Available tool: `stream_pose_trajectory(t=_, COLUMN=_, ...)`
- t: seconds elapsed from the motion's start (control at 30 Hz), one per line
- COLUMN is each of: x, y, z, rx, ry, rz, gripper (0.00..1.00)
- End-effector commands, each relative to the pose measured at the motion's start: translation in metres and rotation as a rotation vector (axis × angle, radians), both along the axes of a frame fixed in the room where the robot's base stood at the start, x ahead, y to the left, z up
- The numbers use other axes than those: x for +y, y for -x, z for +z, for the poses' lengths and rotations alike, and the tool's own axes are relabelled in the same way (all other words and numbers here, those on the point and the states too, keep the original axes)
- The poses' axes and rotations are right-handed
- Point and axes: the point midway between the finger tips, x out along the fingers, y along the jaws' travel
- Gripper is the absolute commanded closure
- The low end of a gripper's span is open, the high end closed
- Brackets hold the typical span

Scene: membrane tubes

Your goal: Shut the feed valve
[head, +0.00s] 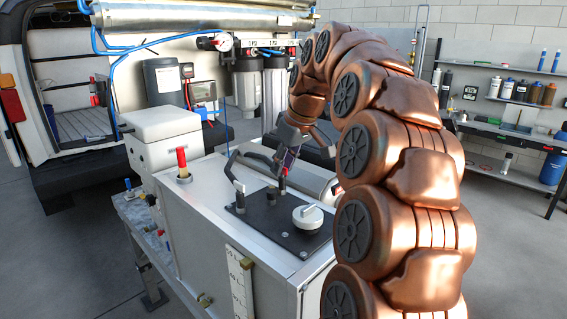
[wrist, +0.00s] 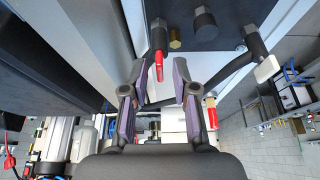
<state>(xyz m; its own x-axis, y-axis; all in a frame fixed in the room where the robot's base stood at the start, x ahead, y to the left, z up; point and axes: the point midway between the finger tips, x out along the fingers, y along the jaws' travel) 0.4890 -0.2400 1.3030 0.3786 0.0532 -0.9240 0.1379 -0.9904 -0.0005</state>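A valve lever with a red grip (head: 284,172) stands on the black panel on top of the metal cabinet. It also shows in the wrist view (wrist: 158,62), on a dark stem. I cannot tell from any label whether it is the feed valve. My gripper (head: 287,160) is just above this lever, pointing down. In the wrist view my gripper (wrist: 159,68) is open, with one finger on each side of the red grip's tip and a gap to both. A second red-handled lever (head: 182,160) stands at the cabinet's left rear corner.
A white round knob (head: 308,216) and a dark post (head: 239,195) stand on the black panel (head: 268,228). A white box (head: 160,130) stands at left, and filter housings (head: 247,85) hang behind. The floor at left is clear.

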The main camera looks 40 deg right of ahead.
Motion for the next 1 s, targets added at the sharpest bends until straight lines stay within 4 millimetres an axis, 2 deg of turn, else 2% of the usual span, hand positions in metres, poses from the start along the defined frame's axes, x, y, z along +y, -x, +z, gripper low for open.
stream_pose_trajectory(t=0.03, x=0.0000, y=0.0000, z=0.0000, rx=0.000, ry=0.000, rz=0.000, gripper=0.80)
stream_pose_trajectory(t=0.23, x=0.0001, y=0.0000, z=0.0002, rx=0.000, ry=0.000, rz=0.000, gripper=1.00)
stream_pose_trajectory(t=0.67, x=0.0002, y=0.0000, z=-0.0004, rx=0.000, ry=0.000, rz=-0.008, gripper=1.00)
stream_pose_trajectory(t=1.0, x=0.0012, y=0.0001, z=-0.0039, rx=-0.001, ry=0.001, rz=-0.153, gripper=1.00)
